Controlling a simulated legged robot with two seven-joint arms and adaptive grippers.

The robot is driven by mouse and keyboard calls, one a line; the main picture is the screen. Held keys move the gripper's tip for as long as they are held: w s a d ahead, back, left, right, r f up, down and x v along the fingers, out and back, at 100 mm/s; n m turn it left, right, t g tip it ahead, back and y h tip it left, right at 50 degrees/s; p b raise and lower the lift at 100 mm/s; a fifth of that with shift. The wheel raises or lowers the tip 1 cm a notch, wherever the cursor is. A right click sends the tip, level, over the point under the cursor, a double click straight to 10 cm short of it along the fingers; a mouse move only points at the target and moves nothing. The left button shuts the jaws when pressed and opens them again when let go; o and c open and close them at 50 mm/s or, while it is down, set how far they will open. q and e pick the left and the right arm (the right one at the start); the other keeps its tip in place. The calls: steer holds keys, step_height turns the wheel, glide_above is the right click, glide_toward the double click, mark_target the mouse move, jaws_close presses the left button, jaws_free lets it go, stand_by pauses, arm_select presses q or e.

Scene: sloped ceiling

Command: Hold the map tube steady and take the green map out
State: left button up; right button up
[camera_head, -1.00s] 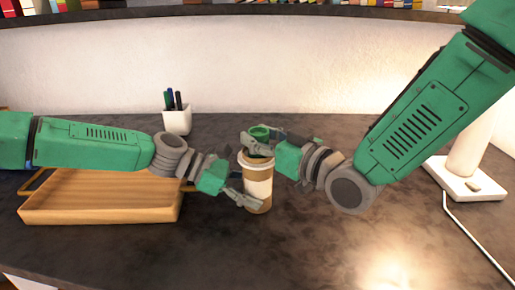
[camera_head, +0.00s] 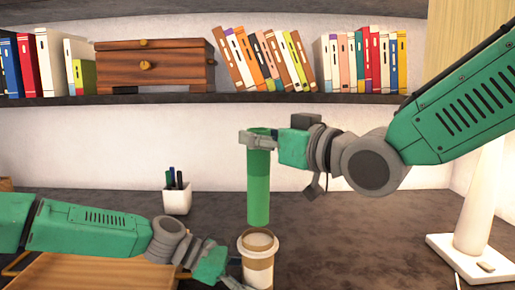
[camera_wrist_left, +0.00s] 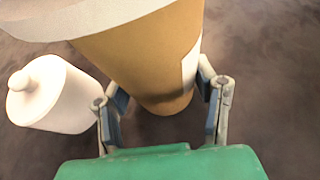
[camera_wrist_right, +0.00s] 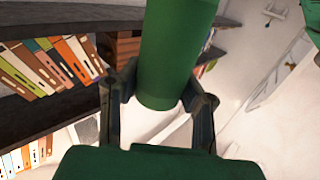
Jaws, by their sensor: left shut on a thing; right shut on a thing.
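The green map (camera_head: 258,185) is a rolled green cylinder, upright in the air just above the open top of the map tube. My right gripper (camera_head: 258,138) is shut on its upper part; the green map also shows between the fingers in the right wrist view (camera_wrist_right: 170,55). The map tube (camera_head: 258,262) is a brown and white cup-like cylinder standing upright on the table. My left gripper (camera_wrist_left: 160,95) is shut on the tube, with a finger on each side in the left wrist view. In the head view the left fingertips are partly cut off at the bottom edge.
A wooden tray (camera_head: 95,272) lies at the left under my left arm. A white pen cup (camera_head: 177,200) stands behind it. A white lamp base (camera_head: 480,255) is at the right. A bookshelf (camera_head: 200,98) runs along the wall above.

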arm_select(q)
steer(key=o, duration=0.9)
steer(key=shift+o, duration=0.2)
steer(key=v, duration=1.2)
steer(key=shift+a+f, duration=0.1)
